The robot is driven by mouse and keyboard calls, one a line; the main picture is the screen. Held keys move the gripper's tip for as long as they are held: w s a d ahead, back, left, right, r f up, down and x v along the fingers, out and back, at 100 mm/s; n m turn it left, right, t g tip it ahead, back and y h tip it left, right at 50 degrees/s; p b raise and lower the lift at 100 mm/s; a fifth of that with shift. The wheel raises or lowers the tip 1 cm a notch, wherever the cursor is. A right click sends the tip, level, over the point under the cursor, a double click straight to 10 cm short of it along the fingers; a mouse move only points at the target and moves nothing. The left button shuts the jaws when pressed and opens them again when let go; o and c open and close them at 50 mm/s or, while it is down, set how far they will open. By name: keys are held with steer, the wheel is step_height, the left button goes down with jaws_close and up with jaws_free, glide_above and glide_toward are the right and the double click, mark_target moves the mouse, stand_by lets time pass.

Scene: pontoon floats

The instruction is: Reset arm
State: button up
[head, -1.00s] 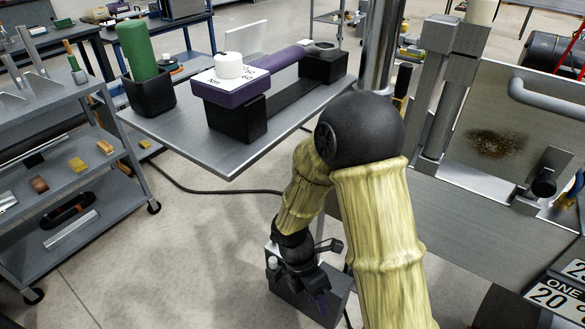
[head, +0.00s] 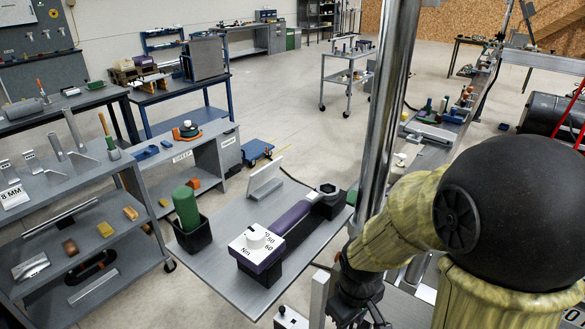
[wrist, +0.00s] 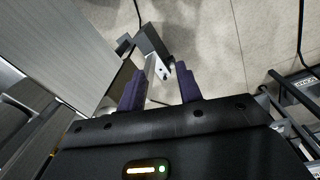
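My arm, with yellow-green bamboo-like links and a black joint, fills the right of the head view. My gripper (wrist: 160,90) shows in the wrist view with two purple fingers set apart and nothing between them. It points down toward the floor beside a grey tabletop edge. In the head view only the dark wrist part at the bottom centre shows, and the fingers cannot be made out.
A grey table (head: 213,247) left of my arm holds a purple torque tool (head: 292,217) on black blocks and a green cylinder (head: 186,209) in a black cup. A chrome post (head: 392,110) stands close behind my arm. A shelf cart (head: 120,260) is at left.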

step_height(320, 180, up, 12)
steer(key=d+m+t+p, duration=0.2)
steer(key=m+p, duration=0.4)
steer(key=shift+s+d+m+p, duration=0.25)
steer(key=shift+d+m+p, duration=0.15)
steer(key=shift+w+f, duration=0.1)
